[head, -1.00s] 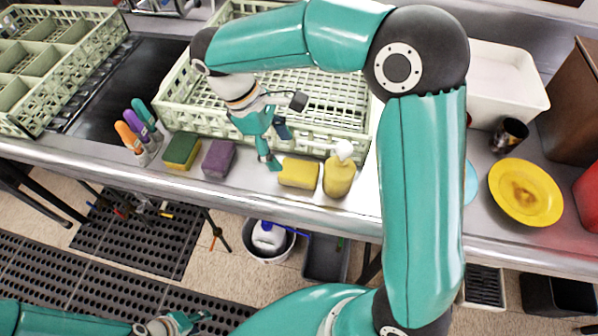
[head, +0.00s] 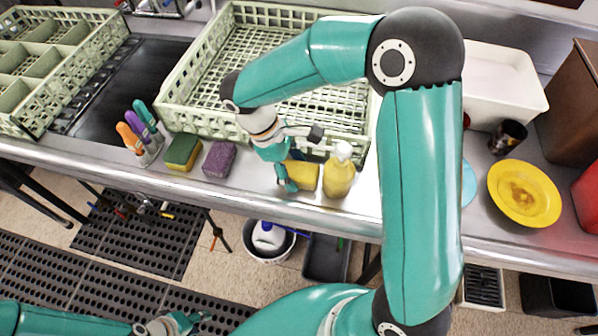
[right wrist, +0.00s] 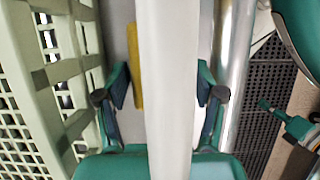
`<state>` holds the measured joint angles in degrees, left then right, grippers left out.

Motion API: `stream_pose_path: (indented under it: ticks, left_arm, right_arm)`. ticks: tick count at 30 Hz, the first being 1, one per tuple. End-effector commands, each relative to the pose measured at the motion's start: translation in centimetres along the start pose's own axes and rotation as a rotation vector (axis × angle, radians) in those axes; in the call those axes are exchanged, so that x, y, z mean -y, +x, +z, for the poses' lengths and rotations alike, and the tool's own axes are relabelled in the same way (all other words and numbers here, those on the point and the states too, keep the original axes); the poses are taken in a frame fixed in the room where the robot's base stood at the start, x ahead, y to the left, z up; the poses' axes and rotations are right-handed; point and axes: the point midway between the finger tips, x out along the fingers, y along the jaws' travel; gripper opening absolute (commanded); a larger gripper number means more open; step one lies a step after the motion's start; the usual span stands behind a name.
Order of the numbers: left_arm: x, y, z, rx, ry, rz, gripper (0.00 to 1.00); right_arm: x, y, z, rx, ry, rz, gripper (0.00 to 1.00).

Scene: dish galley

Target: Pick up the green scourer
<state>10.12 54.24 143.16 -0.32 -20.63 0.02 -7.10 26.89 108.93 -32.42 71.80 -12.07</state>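The green scourer (head: 183,150), a block with a dark green top and a yellow layer, lies on the steel counter's front strip. A purple scourer (head: 219,159) lies just right of it. A yellow sponge (head: 305,176) lies further right, partly hidden behind my right gripper (head: 289,172). In the right wrist view my right gripper (right wrist: 160,92) has its fingers wide apart, with a yellow strip (right wrist: 135,65) partly between them. A pale bar blocks the middle of that view. My left gripper (head: 188,324) is low at the bottom, away from the counter; its opening is unclear.
A yellow soap bottle (head: 339,174) stands right of the sponge. A holder with orange, purple and teal handles (head: 146,132) stands left of the green scourer. A pale green rack (head: 235,92) rises behind them. A yellow plate (head: 524,192) lies far right.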

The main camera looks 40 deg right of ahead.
Motion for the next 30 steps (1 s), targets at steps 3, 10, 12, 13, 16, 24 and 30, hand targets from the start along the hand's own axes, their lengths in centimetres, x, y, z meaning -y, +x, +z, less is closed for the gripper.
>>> stream_pose_path:
  ticks: [3,10,12,13,16,24,30]
  left_arm:
    - [0.0,0.0,0.0,0.000,0.000,0.000,0.40]
    - [0.0,0.0,0.0,0.000,0.000,0.000,0.40]
    - [0.0,0.0,0.0,0.000,0.000,0.000,0.40]
    - [0.0,0.0,0.0,0.000,0.000,0.000,0.40]
    - [0.0,0.0,0.0,0.000,0.000,0.000,0.40]
    - [0.1,0.4,0.0,0.000,0.000,0.000,0.40]
    - [0.5,1.2,0.0,0.000,0.000,0.000,0.40]
  right_arm:
    - [0.0,0.0,0.0,0.000,0.000,0.000,0.44]
    - [0.0,-0.1,0.0,0.000,0.000,0.000,0.35]
    - [0.0,-0.1,0.0,0.000,0.000,0.000,0.35]
    - [0.0,-0.1,0.0,-0.001,0.000,0.000,0.35]
    - [0.0,-0.3,0.1,-0.001,0.000,0.001,0.35]
    - [0.0,-2.3,0.8,-0.004,0.000,0.002,0.35]
    - [2.5,-3.1,1.2,-0.001,-0.006,0.003,0.35]
